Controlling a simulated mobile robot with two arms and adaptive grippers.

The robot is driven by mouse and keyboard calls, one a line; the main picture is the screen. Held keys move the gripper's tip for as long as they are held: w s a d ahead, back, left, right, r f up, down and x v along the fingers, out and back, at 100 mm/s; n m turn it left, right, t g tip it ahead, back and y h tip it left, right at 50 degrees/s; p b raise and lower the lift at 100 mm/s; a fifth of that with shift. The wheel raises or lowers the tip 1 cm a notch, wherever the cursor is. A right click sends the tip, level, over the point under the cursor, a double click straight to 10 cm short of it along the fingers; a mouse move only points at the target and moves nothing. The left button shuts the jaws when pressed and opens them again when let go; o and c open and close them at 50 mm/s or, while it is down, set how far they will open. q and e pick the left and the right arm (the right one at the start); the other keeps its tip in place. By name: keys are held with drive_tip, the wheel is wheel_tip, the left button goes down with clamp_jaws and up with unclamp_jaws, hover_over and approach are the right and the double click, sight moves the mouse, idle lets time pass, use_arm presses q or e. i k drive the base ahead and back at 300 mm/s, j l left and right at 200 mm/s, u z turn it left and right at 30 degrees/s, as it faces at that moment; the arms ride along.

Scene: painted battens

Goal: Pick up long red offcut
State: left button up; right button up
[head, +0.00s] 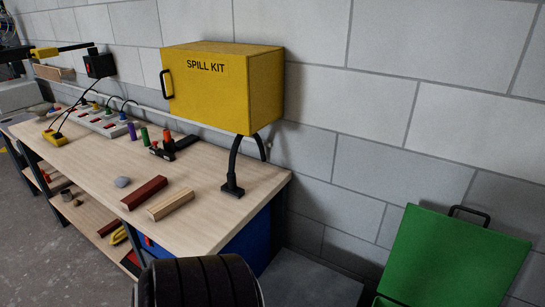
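A dark red block of wood (144,193), longer than it is wide, lies flat on the pale wooden workbench (215,215) near its front edge. A bare wood batten (170,204) lies roughly parallel to it on the right, with a narrow gap between. Another reddish piece (108,228) lies on the lower shelf under the bench; its full length is hard to judge. Neither of my grippers shows in the head view. Nothing holds the red block on the bench.
A black clamp-like tool (178,146) and power strip (101,122) stand farther back. A yellow spill kit box (222,88) overhangs the bench's back right. A green lidded bin (452,258) stands right.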

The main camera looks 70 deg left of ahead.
sight(132, 200)
drive_tip(key=u, duration=3.1)
drive_tip(key=i+j+z, duration=0.15)
drive_tip(key=z, duration=0.2)
drive_tip(key=i+j+z, duration=0.1)
drive_tip(key=j+z, duration=0.6)
drive_tip(key=i+l, duration=0.05)
